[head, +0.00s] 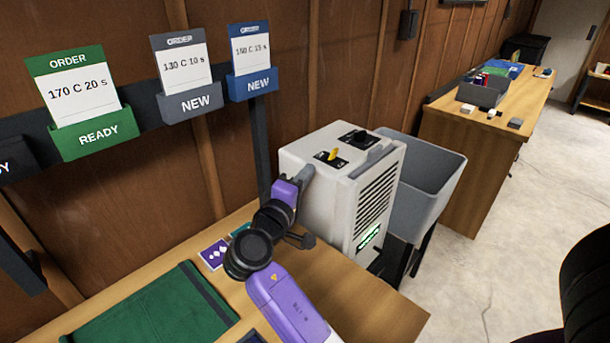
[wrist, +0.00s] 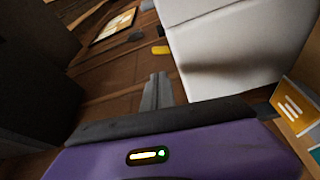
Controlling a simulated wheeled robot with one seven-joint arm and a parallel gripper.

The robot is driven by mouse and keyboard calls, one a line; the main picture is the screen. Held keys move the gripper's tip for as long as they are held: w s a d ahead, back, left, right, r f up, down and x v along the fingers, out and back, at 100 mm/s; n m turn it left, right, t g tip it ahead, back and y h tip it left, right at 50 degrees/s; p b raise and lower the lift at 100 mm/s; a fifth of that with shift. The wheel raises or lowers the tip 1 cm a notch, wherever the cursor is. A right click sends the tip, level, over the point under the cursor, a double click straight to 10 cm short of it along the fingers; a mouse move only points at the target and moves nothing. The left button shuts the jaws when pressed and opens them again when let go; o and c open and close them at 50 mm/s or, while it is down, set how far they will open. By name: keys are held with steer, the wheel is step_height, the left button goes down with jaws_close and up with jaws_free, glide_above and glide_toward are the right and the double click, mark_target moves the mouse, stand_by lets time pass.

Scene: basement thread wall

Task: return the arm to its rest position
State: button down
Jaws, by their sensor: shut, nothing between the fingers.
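My purple and black arm (head: 290,305) reaches up from the bottom of the head view over the wooden bench. My gripper (head: 307,172) is bent up beside the left side of the white machine (head: 325,205), close to its top edge. I cannot tell whether it touches the machine. In the wrist view the grey fingers of my gripper (wrist: 157,90) are together, with nothing held between them. The white machine (wrist: 225,45) fills the upper right of that view, just beyond the fingers.
A grey bin (head: 425,185) stands right of the machine. A green mat (head: 150,310) and a purple card (head: 214,254) lie on the bench (head: 375,305). Order cards hang on a wall rail (head: 140,120). A second bench (head: 460,165) stands farther back. Open floor (head: 500,255) lies right.

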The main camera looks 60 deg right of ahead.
steer(key=shift+s+a, duration=0.2)
steer(key=shift+a, duration=0.2)
steer(key=shift+d, duration=0.1)
